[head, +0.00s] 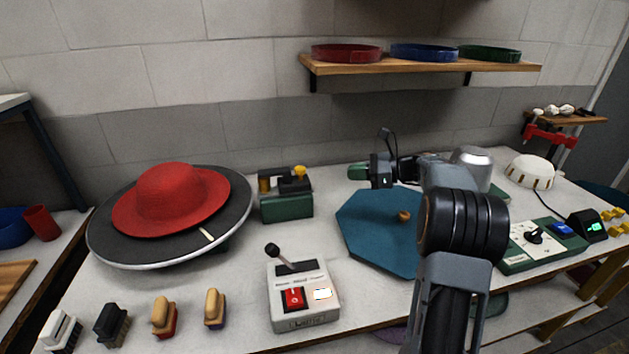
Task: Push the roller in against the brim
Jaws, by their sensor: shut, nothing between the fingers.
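A red felt hat (170,192) with a wide brim (208,205) lies on a dark round turntable (110,240) at the left. Just right of the turntable stands a green unit (287,208) with a brass-coloured roller (264,186) on its left and a yellow knob (300,172) at its upper right. In the picture the roller is apart from the brim, with part of the turntable between them. My gripper (352,172) is right of the unit, above the blue mat, shut and empty, pointing left. It does not touch the knob. My arm hides part of the mat.
A grey control box (303,308) with a lever and red switch stands at the front middle. Several brushes (163,316) stand at the front left. The blue octagonal mat (365,235) lies in the middle. A shelf (420,66) with hat bands hangs above.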

